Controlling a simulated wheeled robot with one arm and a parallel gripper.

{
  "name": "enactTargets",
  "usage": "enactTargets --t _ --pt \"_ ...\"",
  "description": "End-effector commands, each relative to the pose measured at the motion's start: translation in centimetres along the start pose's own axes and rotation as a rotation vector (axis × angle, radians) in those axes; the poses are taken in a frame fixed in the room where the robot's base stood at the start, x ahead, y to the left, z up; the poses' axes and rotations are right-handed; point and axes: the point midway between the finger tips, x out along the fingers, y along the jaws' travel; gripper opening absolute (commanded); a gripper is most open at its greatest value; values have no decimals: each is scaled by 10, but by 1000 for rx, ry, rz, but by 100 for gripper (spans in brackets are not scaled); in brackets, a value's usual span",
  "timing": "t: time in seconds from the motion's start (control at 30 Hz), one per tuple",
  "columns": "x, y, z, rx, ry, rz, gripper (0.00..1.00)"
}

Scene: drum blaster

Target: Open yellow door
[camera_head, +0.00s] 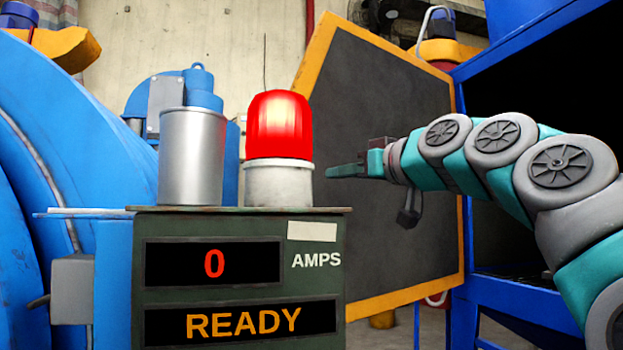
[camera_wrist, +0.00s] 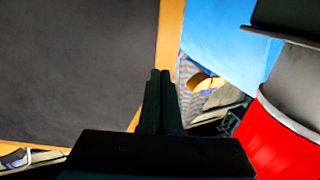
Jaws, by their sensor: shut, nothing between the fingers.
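The yellow-edged door (camera_head: 390,130) has a dark inner panel and stands swung out from the blue cabinet (camera_head: 480,215), whose dark inside shows at the right. My gripper (camera_head: 330,171) is shut and empty. In the head view it is in front of the dark panel, pointing left, with its tips just right of the red lamp. In the wrist view my gripper (camera_wrist: 160,75) shows its two fingers together, beside the door's yellow edge (camera_wrist: 170,40). The dark panel (camera_wrist: 75,60) fills the left of that view. I cannot tell whether the fingers touch the door.
A red lamp (camera_head: 279,125) and a metal cylinder (camera_head: 192,155) stand on a green control box (camera_head: 240,280) reading 0 AMPS and READY. The lamp also shows close in the wrist view (camera_wrist: 270,140). A big blue drum machine (camera_head: 45,200) is at the left.

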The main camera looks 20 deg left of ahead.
Motion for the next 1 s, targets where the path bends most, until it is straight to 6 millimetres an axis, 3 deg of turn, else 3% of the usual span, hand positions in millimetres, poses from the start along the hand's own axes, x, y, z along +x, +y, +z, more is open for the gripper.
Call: enactTargets --t 0.4,1.0 --pt "50 -1 0 1 -2 -2 0" --pt "110 -2 -1 2 -2 -3 0"
